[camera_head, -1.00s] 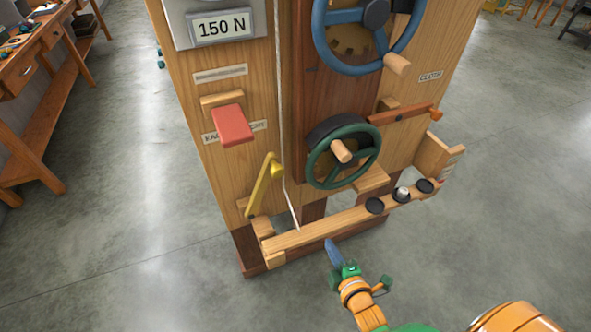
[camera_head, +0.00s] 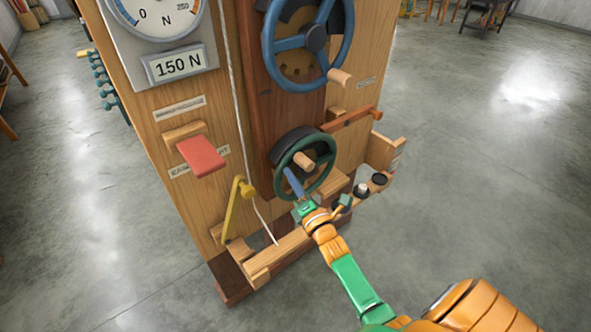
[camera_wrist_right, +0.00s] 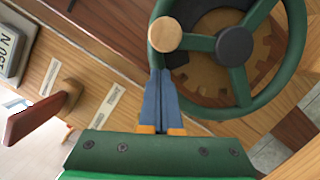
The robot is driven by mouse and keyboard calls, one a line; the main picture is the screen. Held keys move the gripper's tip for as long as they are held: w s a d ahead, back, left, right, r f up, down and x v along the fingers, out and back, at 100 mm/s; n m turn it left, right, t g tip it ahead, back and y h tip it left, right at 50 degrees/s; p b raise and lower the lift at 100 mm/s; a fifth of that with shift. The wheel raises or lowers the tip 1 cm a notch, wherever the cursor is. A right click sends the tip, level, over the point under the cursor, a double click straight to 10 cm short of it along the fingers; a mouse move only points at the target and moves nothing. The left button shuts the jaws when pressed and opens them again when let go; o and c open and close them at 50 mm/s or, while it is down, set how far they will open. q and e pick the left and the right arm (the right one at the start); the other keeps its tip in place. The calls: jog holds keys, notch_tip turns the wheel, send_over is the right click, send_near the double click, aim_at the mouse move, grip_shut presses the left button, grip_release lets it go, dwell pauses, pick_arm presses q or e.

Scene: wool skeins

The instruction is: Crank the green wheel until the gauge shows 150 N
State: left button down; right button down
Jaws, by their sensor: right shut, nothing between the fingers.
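My right gripper (camera_head: 290,178) is in front of the wheel's lower left, just below the knob. In the right wrist view its blue fingers (camera_wrist_right: 162,98) are shut with nothing between them, tips close to the knob (camera_wrist_right: 166,34) and rim (camera_wrist_right: 297,40). My left gripper is not in view.
A blue wheel (camera_head: 308,40) with a wooden handle is above the green one. A red lever (camera_head: 202,155) and a yellow lever (camera_head: 231,208) are to the left, an orange bar (camera_head: 350,120) to the right. A white cord (camera_head: 236,100) runs down the front. Open floor surrounds the machine.

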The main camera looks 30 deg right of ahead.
jog(key=shift+d+r, duration=0.35)
jog(key=shift+d, duration=0.4)
jog(key=shift+d+r+p, duration=0.4)
jog(key=shift+d+r, duration=0.3)
jog(key=shift+f, duration=0.1)
